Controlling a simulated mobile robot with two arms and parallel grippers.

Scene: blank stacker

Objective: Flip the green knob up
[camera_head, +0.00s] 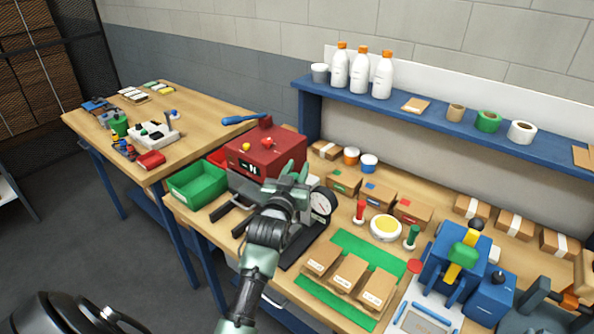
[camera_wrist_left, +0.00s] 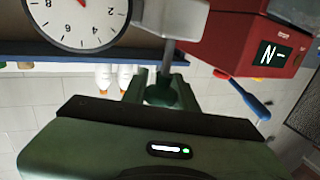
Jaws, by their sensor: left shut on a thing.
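The green knob (camera_wrist_left: 160,92) shows in the wrist view at the end of a short grey stem, which joins a grey block (camera_wrist_left: 172,18) between the dial gauge (camera_wrist_left: 78,12) and the red machine (camera_wrist_left: 262,38). My left gripper (camera_wrist_left: 158,88) has its fingers on both sides of the knob and is shut on it. In the head view my left gripper (camera_head: 291,178) reaches in front of the red machine (camera_head: 262,150), beside the dial gauge (camera_head: 322,202). There the gripper hides the knob. My right gripper is in neither view.
A green bin (camera_head: 197,183) stands left of the red machine. Cardboard boxes lie on a green mat (camera_head: 349,312) to the right, with a blue press (camera_head: 455,265) beyond. A blue shelf (camera_head: 440,118) holding bottles and tape rolls runs behind. Another table (camera_head: 200,115) stands at left.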

